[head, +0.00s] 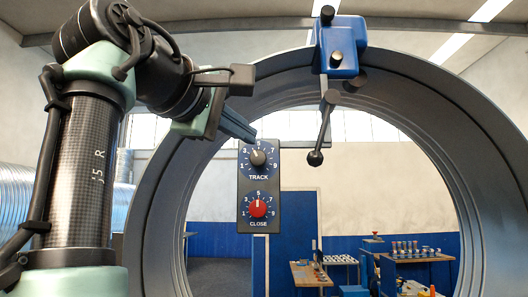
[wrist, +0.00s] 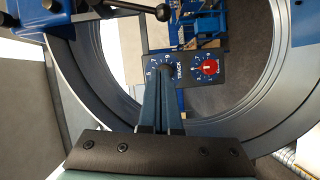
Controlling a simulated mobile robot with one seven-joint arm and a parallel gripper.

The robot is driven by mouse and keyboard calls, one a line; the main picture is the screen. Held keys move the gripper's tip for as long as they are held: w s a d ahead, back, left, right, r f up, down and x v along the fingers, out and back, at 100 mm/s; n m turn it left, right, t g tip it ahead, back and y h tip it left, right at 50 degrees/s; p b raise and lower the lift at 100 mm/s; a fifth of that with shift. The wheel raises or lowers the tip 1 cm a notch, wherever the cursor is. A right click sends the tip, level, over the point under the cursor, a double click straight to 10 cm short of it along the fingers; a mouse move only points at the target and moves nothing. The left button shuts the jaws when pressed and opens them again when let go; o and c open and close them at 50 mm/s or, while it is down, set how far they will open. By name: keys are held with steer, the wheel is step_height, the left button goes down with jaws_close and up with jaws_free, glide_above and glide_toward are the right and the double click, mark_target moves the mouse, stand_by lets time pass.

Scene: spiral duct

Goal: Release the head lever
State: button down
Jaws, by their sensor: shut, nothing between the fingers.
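The head lever (head: 315,158) is a grey bar with a black ball at its end. It hangs down, slightly tilted, from the blue head (head: 340,50) at the top of the large grey ring. In the wrist view the lever's ball (wrist: 163,12) is at the top centre and the blue head (wrist: 48,14) at the upper left. My gripper (head: 253,141) is shut and empty, left of the lever and apart from it. Its fingertips (wrist: 163,74) are close to the TRACK knob (head: 258,158); I cannot tell whether they touch it.
A dark control panel (head: 246,185) carries the grey TRACK knob and, below it, the red CLOSE knob (head: 257,206). The big ring (head: 465,110) surrounds this area. Through its opening are benches (head: 310,275) farther back. Free space lies between panel and lever.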

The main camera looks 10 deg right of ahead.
mark_target(322, 131)
steer(key=shift+s+d, duration=0.1)
steer(key=w+d+f+p, duration=0.1)
steer(key=w+d+p, duration=0.5)
steer(key=d+p, duration=0.2)
steer(key=shift+w+d+f, duration=0.35)
steer(key=shift+d, duration=0.35)
